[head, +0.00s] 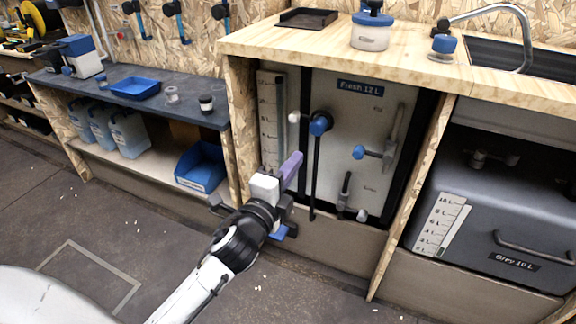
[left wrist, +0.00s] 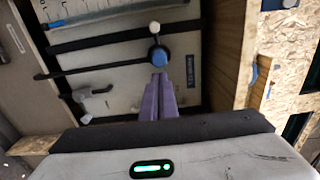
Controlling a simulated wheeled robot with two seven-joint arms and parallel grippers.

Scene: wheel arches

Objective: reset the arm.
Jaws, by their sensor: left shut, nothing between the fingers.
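My left arm comes in from the bottom of the head view. Its gripper (head: 292,165) has purple fingers and is in front of the Fresh 12 L tank (head: 340,165). In the left wrist view, the two purple fingers (left wrist: 158,90) lie side by side, shut and empty. Their tips point toward a blue valve knob (left wrist: 159,57) on the tank front. In the head view this blue knob (head: 320,123) is up and to the right of the fingers, apart from them. My right gripper is not in view.
A wooden counter (head: 270,40) with a sink is above the tank. The grey Grey 10 L tank (head: 500,215) stands at right. A dark bench (head: 95,85) with a blue tray (head: 135,88) is at left, with jugs (head: 128,133) below. The floor (head: 60,220) at left is largely clear.

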